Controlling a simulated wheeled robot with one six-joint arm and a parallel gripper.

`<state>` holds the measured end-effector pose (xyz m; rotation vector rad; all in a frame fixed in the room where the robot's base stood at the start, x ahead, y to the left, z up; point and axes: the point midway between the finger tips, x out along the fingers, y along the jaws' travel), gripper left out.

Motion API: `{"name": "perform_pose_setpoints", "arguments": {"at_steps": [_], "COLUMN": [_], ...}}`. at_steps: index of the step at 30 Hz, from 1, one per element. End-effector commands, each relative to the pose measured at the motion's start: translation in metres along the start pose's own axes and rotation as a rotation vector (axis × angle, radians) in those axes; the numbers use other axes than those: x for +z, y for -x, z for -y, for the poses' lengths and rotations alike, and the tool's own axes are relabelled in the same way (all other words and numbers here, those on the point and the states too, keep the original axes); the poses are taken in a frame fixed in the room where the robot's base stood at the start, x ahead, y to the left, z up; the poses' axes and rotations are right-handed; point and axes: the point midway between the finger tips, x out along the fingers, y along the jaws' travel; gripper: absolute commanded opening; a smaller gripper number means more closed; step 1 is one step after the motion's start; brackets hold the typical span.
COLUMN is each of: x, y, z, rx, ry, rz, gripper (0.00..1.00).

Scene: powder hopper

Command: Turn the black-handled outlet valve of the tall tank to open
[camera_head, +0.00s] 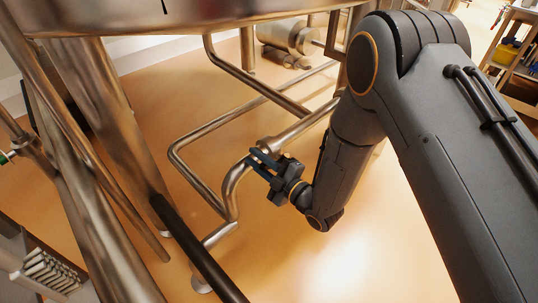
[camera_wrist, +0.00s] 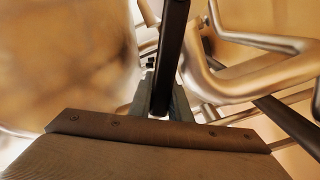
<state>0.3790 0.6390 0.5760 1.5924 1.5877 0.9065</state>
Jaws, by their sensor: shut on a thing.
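The tall tank's steel underside (camera_head: 130,18) fills the top left of the head view, with its legs below. My gripper (camera_head: 262,160) is low in the middle, beside the bent steel pipe (camera_head: 232,185). In the wrist view my gripper (camera_wrist: 163,105) is shut on a dark bar, which I take to be the black valve handle (camera_wrist: 173,45). The handle runs up from between the fingers. In the head view I cannot make the handle out apart from the dark fingers. The valve body and how far it is turned cannot be told.
A steel pipe loop (camera_head: 185,165) runs close to the left of my gripper. A black rod (camera_head: 195,245) slants along the tank leg at lower left. A motor-like steel unit (camera_head: 290,35) stands at the back. The orange floor (camera_head: 350,250) is clear at lower right.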

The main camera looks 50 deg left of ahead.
Motion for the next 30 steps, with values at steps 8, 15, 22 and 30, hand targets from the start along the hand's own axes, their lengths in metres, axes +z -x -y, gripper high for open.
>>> {"name": "perform_pose_setpoints", "arguments": {"at_steps": [8,15,22,30], "x": [-0.0022,-0.0011,0.0012,0.0052], "y": [-0.0019,-0.0012,0.0005,0.0032], "z": [0.0018,0.0010,0.0006,-0.0023], "rx": [-0.003,-0.002,-0.001,0.002], "ry": [0.004,0.003,0.003,-0.006], "rz": [-0.004,-0.003,0.002,0.009], "gripper": [0.00,0.36,0.36,0.36]}}
